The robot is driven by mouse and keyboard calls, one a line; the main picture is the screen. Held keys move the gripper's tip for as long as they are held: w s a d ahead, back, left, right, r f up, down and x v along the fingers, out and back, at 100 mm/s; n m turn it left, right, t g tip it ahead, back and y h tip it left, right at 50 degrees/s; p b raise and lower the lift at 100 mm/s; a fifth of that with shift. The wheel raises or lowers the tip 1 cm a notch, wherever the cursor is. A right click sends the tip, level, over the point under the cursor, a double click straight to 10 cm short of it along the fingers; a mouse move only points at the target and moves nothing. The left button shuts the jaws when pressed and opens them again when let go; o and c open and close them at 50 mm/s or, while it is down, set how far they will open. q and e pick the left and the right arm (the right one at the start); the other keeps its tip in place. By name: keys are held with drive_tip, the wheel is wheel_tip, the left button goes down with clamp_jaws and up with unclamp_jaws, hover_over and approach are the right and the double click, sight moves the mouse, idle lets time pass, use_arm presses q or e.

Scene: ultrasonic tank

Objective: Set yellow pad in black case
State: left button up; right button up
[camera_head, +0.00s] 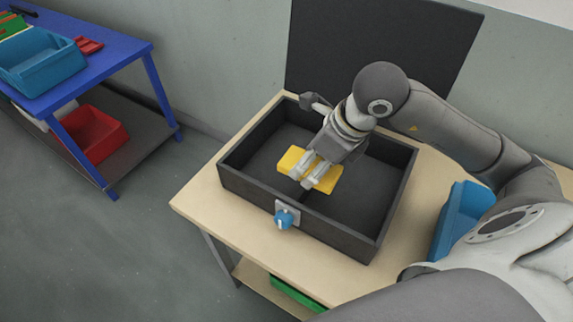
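The black case (325,222) sits on the light wooden table with its lid (380,45) raised at the back. My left gripper is out of view.
A blue latch (285,218) is on the case's front. A blue bin (460,212) stands on the table right of the case. A blue table (100,70) with another blue bin (42,62) and a red bin (94,135) stands at the left, across open floor.

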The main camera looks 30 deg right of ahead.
drive_tip(key=w+f+p, duration=0.1)
drive_tip(key=w+f, duration=0.2)
drive_tip(key=w, duration=0.1)
drive_tip(key=w+d+f+p, duration=0.1)
drive_tip(key=w+f, duration=0.2)
drive_tip(key=w, duration=0.1)
drive_tip(key=w+d+f+p, duration=0.1)
drive_tip(key=w+f, duration=0.1)
drive_tip(key=w, duration=0.3)
drive_tip(key=shift+f, duration=0.4)
drive_tip(key=shift+w+f+p, duration=0.3)
drive_tip(key=shift+w+f, duration=0.05)
drive_tip(key=shift+f, duration=0.1)
wheel_tip(320, 180, down, 3)
drive_tip(key=shift+p, duration=0.65)
drive_tip(key=shift+f, duration=0.15)
drive_tip(key=shift+f, duration=0.1)
drive_tip(key=o, duration=0.8)
drive_tip(key=shift+c, duration=0.2)
